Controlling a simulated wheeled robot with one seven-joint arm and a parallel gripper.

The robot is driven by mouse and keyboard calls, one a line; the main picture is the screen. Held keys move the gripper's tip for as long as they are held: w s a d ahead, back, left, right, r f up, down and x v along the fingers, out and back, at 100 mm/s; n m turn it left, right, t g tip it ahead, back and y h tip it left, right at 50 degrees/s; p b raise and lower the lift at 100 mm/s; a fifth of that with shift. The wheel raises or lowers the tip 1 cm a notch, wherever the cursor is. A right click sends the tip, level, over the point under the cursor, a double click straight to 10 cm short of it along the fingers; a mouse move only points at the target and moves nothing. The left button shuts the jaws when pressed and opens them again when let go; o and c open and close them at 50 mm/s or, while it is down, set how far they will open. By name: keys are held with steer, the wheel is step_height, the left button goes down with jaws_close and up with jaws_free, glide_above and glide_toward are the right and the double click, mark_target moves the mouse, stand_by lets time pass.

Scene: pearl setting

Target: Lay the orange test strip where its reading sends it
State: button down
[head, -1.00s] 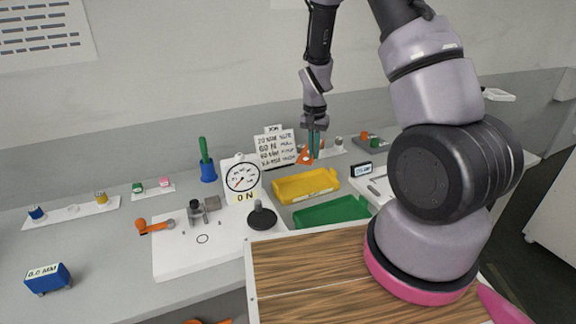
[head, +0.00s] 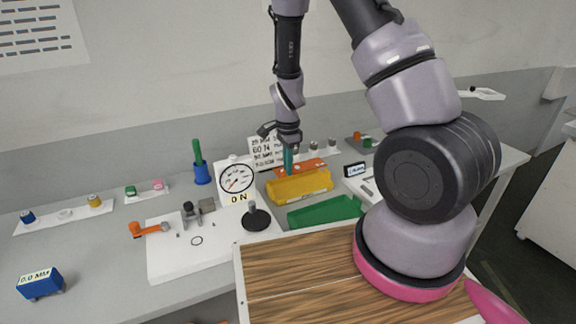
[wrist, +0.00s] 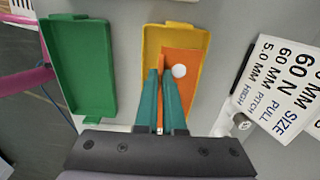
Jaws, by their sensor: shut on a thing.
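The orange test strip (wrist: 180,78) has a round white spot or hole near one corner. In the wrist view it lies over the inside of the yellow tray (wrist: 148,40); I cannot tell whether it touches the tray floor. My gripper (wrist: 161,75) is shut on the strip's near part. In the head view my gripper (head: 288,172) points down at the yellow tray (head: 302,188), with the orange strip (head: 300,167) showing along the tray's far side. The green tray (head: 325,212) is empty beside it. The sign (wrist: 290,75) reads 60 N, 60 MM and 5.0 MM.
A dial gauge (head: 236,180) marked 0 N stands left of the trays, by a white fixture plate (head: 165,262) and a black-based post (head: 256,218). A blue 0.0 MM block (head: 40,283) sits at the left. A small display (head: 355,169) stands right of the trays.

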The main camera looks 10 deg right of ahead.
glide_above(288, 196)
steer(key=shift+s+f, duration=0.15)
steer(key=shift+f, duration=3.35)
steer(key=shift+f, duration=0.1)
steer(key=shift+f, duration=0.3)
steer(key=shift+f, duration=0.35)
steer(key=c, duration=0.9)
jaws_free()
steer(key=shift+o, duration=0.2)
steer(key=shift+r, duration=3.5)
